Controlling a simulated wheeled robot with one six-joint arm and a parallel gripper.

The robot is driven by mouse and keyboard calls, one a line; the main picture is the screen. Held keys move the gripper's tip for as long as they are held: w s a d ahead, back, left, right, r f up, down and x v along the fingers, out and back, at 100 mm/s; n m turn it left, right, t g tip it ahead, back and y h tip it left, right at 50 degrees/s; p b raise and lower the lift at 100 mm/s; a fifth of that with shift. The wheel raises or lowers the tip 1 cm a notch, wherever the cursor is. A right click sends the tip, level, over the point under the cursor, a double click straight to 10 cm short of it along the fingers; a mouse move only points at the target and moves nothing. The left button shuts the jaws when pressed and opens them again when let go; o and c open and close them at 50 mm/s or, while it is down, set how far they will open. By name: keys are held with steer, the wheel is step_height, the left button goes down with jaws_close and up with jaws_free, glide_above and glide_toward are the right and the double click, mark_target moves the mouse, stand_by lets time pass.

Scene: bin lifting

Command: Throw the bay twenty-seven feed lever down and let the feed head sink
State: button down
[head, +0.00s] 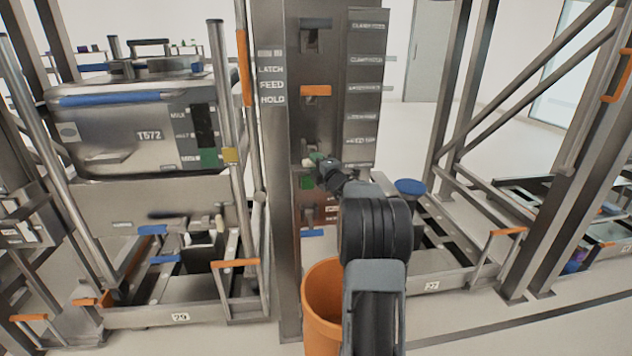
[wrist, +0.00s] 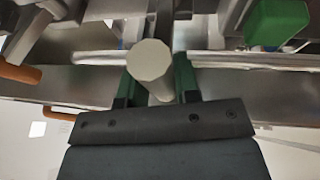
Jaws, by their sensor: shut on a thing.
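A grey post (head: 278,200) with the words LATCH, FEED and HOLD carries a lever panel (head: 322,130) in the middle of the head view. My gripper (head: 317,160) is at the panel, below the orange handle. In the wrist view my gripper (wrist: 157,85) has its green-padded fingers shut on a pale round-ended lever handle (wrist: 150,62). The pale tip of this lever (head: 307,162) just shows in the head view; its pivot is hidden. A number plate 27 (head: 432,286) is on the frame to the right. I cannot make out the feed head.
An orange handle (head: 316,90) is above my gripper, a green block (head: 307,182) just below, and a blue handle (head: 312,233) lower. An orange bucket (head: 320,300) stands under my arm. Left, a metal bin T572 (head: 120,150) sits above bay 29 (head: 181,317).

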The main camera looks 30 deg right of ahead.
steer(key=shift+n+t, duration=0.5)
steer(key=shift+t, duration=0.4)
steer(key=f+b, duration=0.1)
steer(key=b, duration=0.2)
steer(key=f+b, duration=0.2)
steer(key=b, duration=0.1)
steer(key=w+f+b, duration=0.1)
steer(key=b, duration=0.3)
steer(key=shift+d+f, duration=0.25)
steer(key=shift+f, duration=0.1)
steer(key=c, duration=0.9)
jaws_free()
steer(key=shift+o, duration=0.2)
steer(key=p+v, duration=0.1)
steer(key=v, duration=1.2)
steer(key=shift+s+f, duration=0.2)
steer(key=shift+s, duration=0.2)
